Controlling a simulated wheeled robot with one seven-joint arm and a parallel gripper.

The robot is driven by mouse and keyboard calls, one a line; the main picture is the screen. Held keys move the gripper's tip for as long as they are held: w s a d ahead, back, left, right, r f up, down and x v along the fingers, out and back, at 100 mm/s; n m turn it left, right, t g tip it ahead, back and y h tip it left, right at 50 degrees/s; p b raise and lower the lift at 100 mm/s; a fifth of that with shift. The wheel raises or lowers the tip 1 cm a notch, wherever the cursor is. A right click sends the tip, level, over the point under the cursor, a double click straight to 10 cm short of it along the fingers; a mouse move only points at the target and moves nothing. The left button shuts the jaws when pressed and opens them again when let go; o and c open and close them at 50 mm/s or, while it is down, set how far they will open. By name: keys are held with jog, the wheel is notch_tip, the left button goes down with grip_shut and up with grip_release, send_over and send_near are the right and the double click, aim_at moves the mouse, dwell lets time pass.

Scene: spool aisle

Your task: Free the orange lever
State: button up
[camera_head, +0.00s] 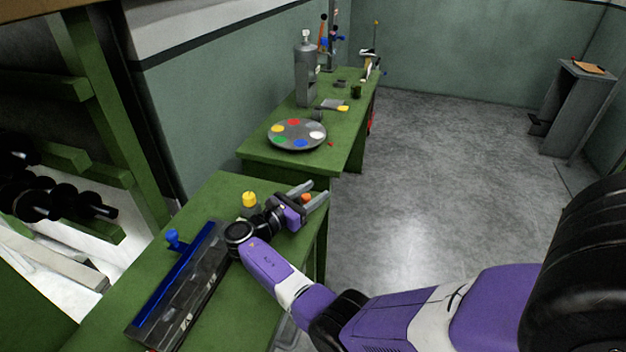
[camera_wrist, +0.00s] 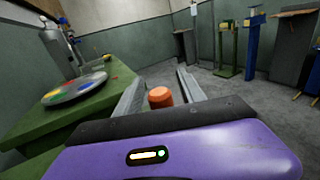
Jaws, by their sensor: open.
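My gripper (camera_head: 317,192) is over the right edge of the near green bench, its two grey fingers spread apart. An orange knob (camera_head: 306,197), which looks like the top of the orange lever, shows beside the fingers. In the wrist view the orange knob (camera_wrist: 160,97) is seen between the open fingers (camera_wrist: 161,82), with a gap visible on both sides. The lever's lower part is hidden behind my gripper's purple body. Whether anything blocks the lever cannot be seen.
On the near bench (camera_head: 213,192) stand a yellow knob (camera_head: 249,199), a blue knob (camera_head: 173,238) and a long dark tray-like fixture (camera_head: 180,290). A farther bench (camera_head: 262,151) carries a disc with coloured spots (camera_head: 296,147) and a grey bottle (camera_head: 306,75).

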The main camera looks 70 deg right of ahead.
notch_tip(320, 180, up, 20)
jog(key=p, duration=0.1)
jog(key=shift+f, duration=0.15)
dwell(0.3)
